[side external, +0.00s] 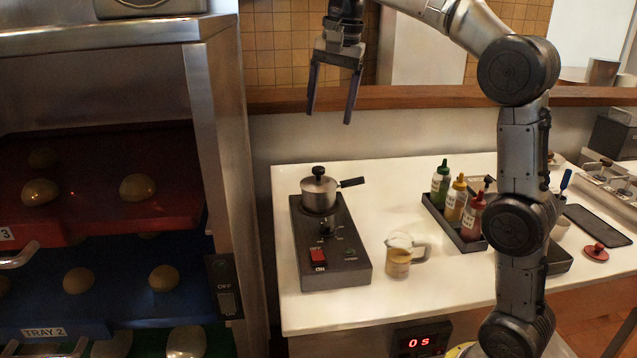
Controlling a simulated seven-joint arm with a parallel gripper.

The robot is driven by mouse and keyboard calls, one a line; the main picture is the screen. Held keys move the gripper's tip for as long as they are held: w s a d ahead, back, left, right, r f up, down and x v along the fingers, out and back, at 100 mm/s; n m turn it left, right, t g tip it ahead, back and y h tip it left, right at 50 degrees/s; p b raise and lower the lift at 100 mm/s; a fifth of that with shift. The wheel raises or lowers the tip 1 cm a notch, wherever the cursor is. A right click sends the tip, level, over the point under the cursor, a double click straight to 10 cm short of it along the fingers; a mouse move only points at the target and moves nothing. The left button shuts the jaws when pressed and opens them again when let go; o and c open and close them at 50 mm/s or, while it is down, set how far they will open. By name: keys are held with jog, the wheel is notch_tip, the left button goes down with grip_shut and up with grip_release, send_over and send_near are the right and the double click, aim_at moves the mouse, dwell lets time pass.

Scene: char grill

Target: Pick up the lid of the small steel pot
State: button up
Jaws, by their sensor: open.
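The small steel pot (319,197) stands on a dark burner unit (334,258) at the left part of the white counter. Its lid (318,182) sits on top and has a black knob (318,171). A black handle (352,182) sticks out from the pot to the right. My gripper (331,116) is open and empty, fingers pointing down, well above the pot in the picture. It touches nothing.
A glass jug (400,260) stands right of the burner. A dark tray (436,215) holds several sauce bottles. A metal rack with red and blue trays (110,208) rises on the left. A wooden ledge (420,96) runs behind the counter. A red-topped press (596,252) lies at right.

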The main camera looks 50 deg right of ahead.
jog(key=w+d+f+m+g, duration=0.1)
jog(key=w+d+f+m, duration=0.1)
jog(key=w+d+f, duration=0.5)
jog(key=g, duration=0.1)
send_over(319, 168)
notch_tip(319, 168, down, 6)
jog(key=shift+w+a+r, duration=0.1)
jog(key=shift+r, duration=0.05)
jog(key=shift+f, duration=3.65)
grip_shut()
